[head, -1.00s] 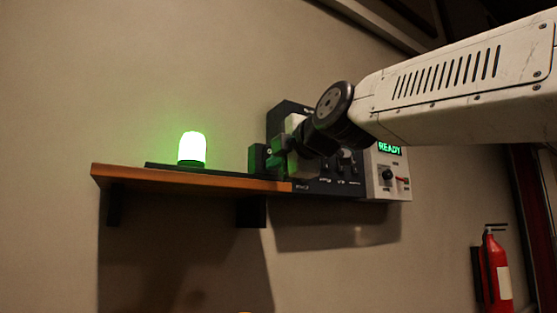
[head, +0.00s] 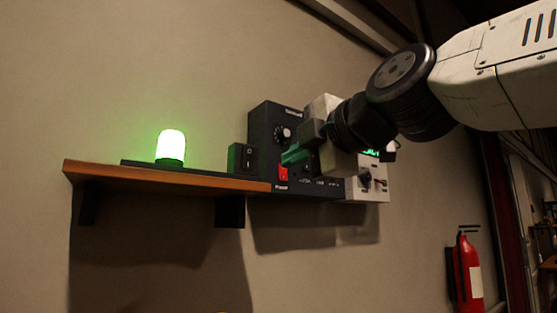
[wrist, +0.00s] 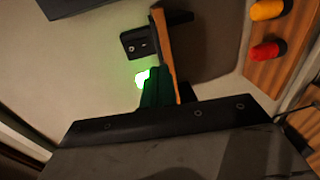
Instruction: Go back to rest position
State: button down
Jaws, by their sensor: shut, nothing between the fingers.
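My gripper (head: 296,157) is shut and empty in the head view, in front of the dark control panel (head: 262,128) on the wall shelf. Its green-lit fingertips appear near a red switch (head: 283,173); I cannot tell the exact gap. In the wrist view the closed dark fingers (wrist: 157,88) point toward the shelf (wrist: 165,50). My arm covers part of the panel and most of the green display (head: 370,153).
A green lamp (head: 170,146) glows on the wooden shelf (head: 150,177), beside a small black switch box (head: 241,158). A white panel (head: 369,181) stands right. A red fire extinguisher (head: 466,272) hangs lower right. In the wrist view, yellow (wrist: 267,9) and red (wrist: 265,51) objects show.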

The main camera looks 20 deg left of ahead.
jog(key=shift+s+d+f, duration=0.1)
jog(key=shift+s+d, duration=0.25)
jog(key=shift+d, duration=0.1)
jog(key=s+d+f+m+g+h, duration=0.15)
jog(key=d+f+m, duration=0.3)
jog(key=f, duration=0.45)
jog(key=s+d+f+m+g+h, duration=0.1)
jog(key=d+f+m+g+h, duration=0.2)
jog(key=f+m, duration=0.45)
jog(key=s+d+f+m+g+h, duration=0.1)
jog(key=d+f+m+h, duration=0.3)
jog(key=f, duration=0.6)
jog(key=s+d+f+m+g+h, duration=0.2)
jog(key=s+d+f+m, duration=0.4)
jog(key=d+f, duration=0.3)
jog(key=s+d+f+m+g+h, duration=0.2)
jog(key=s+d+f+m, duration=0.4)
jog(key=d, duration=0.9)
notch_tip(320, 180, down, 4)
jog(key=shift+s+d+f, duration=0.1)
jog(key=shift+s+d, duration=0.2)
jog(key=shift+s, duration=0.7)
jog(key=shift+h, duration=0.25)
